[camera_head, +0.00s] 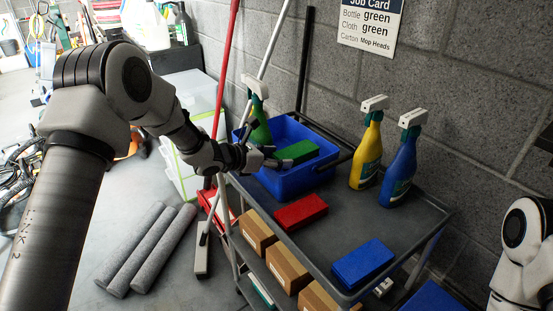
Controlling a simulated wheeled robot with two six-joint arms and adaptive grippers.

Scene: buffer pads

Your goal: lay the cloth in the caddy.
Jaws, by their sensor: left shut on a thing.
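The green cloth (300,151) is a folded block held by my left gripper (277,158). The gripper is shut on the cloth's left end. The cloth is above the opening of the blue caddy (290,184), at the cart's back left. I cannot tell whether it touches anything inside. A green spray bottle (260,128) stands in the caddy, partly hidden by its wall and my gripper. My right arm shows at the right edge, but its gripper is out of view.
A red cloth (300,212) and a blue cloth (363,264) lie on the grey cart top (350,222). Yellow (367,152) and blue (399,174) spray bottles stand by the wall. A job card (369,22) reads bottle green, cloth green. Cartons (287,268) sit below.

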